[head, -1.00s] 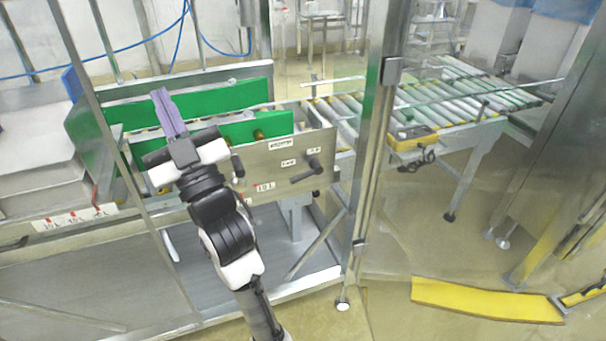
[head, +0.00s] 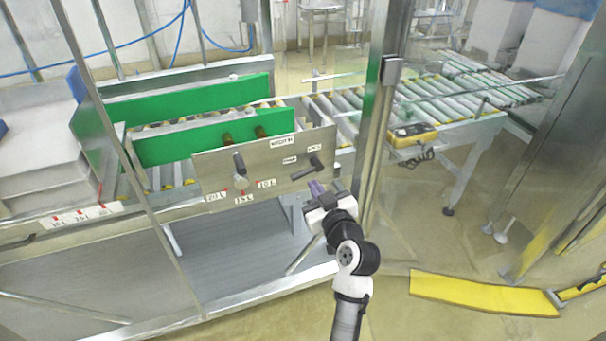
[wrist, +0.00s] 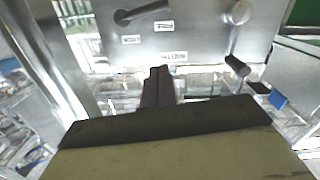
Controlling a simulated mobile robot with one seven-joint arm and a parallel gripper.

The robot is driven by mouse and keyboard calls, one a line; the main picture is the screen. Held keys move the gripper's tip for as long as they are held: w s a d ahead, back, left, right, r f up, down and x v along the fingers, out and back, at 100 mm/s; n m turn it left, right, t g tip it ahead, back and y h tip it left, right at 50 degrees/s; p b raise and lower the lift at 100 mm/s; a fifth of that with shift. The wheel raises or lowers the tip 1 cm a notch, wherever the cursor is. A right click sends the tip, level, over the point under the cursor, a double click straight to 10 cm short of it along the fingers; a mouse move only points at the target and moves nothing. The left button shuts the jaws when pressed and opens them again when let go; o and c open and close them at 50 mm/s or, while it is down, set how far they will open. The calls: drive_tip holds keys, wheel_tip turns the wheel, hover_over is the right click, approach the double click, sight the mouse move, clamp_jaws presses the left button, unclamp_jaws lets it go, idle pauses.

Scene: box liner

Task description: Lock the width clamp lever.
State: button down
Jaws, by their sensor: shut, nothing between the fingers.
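The black lever (head: 306,170), which I take to be the width clamp lever, is on the right part of a metal front panel (head: 220,165). Its handle slants down-left from its pivot. Small labels, too blurred to read surely, sit left of and above it. In the wrist view the lever (wrist: 143,13) shows at the top, seen inverted. My gripper (head: 315,188) is shut and empty, just below the lever in the head picture, with a visible gap. Its closed fingers (wrist: 158,82) point toward the panel in the wrist view.
Green guide plates (head: 190,140) stand behind the panel. A metal post (head: 376,130) rises right of my gripper. A roller conveyor (head: 440,105) runs to the right.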

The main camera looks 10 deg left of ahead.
drive_tip(key=p, duration=0.3)
hover_over(303, 175)
drive_tip(key=s, duration=0.4)
drive_tip(key=f, duration=0.1)
drive_tip(key=w+f, duration=0.1)
drive_tip(key=f, duration=0.1)
drive_tip(key=shift+w+d+f, duration=0.2)
drive_tip(key=shift+w+d, duration=0.05)
drive_tip(key=shift+w, duration=0.1)
drive_tip(key=shift+w+f, duration=0.1)
drive_tip(key=shift+f, duration=0.35)
drive_tip(key=shift+f, duration=0.15)
drive_tip(key=shift+f+n+b, duration=0.1)
drive_tip(key=shift+n+b, duration=0.2)
drive_tip(key=shift+b, duration=0.45)
